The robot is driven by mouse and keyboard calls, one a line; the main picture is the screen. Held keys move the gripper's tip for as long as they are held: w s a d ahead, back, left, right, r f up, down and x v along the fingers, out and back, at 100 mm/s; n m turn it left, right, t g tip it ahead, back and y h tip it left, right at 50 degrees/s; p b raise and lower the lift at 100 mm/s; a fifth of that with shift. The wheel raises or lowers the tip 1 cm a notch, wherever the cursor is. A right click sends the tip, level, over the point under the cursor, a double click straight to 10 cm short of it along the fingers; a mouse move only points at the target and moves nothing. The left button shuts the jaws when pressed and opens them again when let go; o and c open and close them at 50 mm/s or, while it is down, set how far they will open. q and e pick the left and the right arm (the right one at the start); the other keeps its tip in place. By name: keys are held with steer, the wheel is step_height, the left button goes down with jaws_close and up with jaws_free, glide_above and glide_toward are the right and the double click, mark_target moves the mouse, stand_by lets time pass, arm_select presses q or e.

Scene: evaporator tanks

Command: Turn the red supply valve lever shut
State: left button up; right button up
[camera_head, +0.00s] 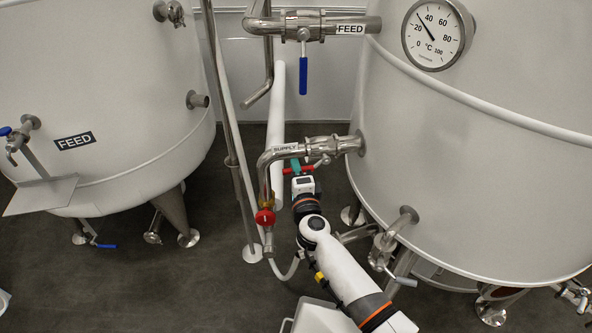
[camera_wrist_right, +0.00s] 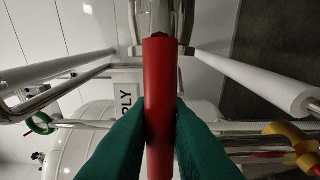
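The red supply valve lever (camera_head: 308,170) lies just under the steel pipe labelled SUPPLY (camera_head: 284,149) and runs roughly along it. In the right wrist view the red lever (camera_wrist_right: 159,90) runs up the middle of the picture. My right gripper (camera_head: 296,166) reaches up from below, and its green fingers (camera_wrist_right: 161,118) press on both sides of the lever. The fingers partly hide the lever in the head view. My left gripper is not in view.
A large tank with a dial thermometer (camera_head: 437,33) stands at the right; another tank (camera_head: 90,90) stands at the left. A blue-handled FEED valve (camera_head: 303,76) hangs above.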

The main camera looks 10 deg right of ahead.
steer(key=shift+f, duration=0.1)
jaws_close()
steer(key=shift+f+n+p, duration=0.35)
steer(key=shift+f+n, duration=0.15)
steer(key=shift+n, duration=0.3)
steer(key=d+f+n+p, duration=0.3)
steer(key=d+f+n, duration=0.4)
steer(key=n, duration=0.9)
steer(key=shift+s+d+f+n, duration=0.2)
steer(key=shift+d+f+n, duration=0.1)
steer(key=shift+d, duration=0.5)
steer(key=shift+d, duration=0.1)
steer(key=o, duration=0.7)
jaws_free()
steer(key=shift+r, duration=0.1)
